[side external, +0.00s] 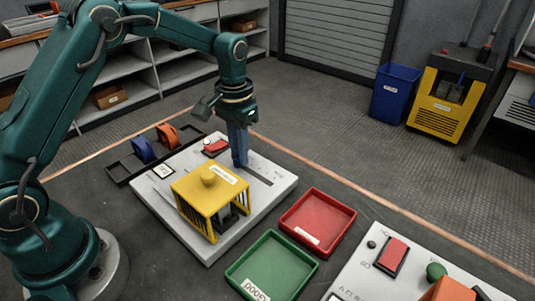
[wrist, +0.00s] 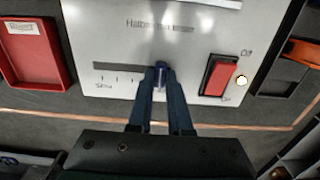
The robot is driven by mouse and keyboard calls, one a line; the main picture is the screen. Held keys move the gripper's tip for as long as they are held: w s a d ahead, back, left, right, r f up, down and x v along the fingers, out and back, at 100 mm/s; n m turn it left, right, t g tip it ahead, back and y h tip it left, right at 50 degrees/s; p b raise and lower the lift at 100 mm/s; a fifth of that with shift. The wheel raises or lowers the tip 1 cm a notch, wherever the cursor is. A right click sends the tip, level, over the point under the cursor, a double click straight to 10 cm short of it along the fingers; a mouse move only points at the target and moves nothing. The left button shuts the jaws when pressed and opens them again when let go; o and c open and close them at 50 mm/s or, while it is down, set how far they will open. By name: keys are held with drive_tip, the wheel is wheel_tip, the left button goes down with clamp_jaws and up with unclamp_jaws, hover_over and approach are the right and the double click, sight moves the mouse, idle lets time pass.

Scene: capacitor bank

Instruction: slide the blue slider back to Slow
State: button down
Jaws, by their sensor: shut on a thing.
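The blue slider (wrist: 161,74) stands in a dark slot (wrist: 110,66) on a light grey panel (wrist: 95,25). My gripper (wrist: 160,84) has its two fingers closed on either side of the slider in the wrist view. The slot runs left from the slider, with tick marks below it and a small label (wrist: 104,86) at its left end that seems to read Slow. In the side view my gripper (side external: 239,163) points straight down at the panel (side external: 278,190), and its fingers hide the slider. The bare slot (side external: 259,175) runs from there toward the lower right.
A red rocker switch (wrist: 217,76) sits right of the slider. A yellow guard frame (side external: 207,190) stands on the panel near my gripper. A red tray (side external: 345,212) and a green tray (side external: 240,268) lie beside the panel. A dark rack (side external: 120,170) stands behind it.

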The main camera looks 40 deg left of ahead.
drive_tip(key=shift+d, duration=4.25)
drive_tip(key=c, duration=1)
unclamp_jaws()
drive_tip(key=shift+c, duration=0.2)
wheel_tip(320, 180, up, 7)
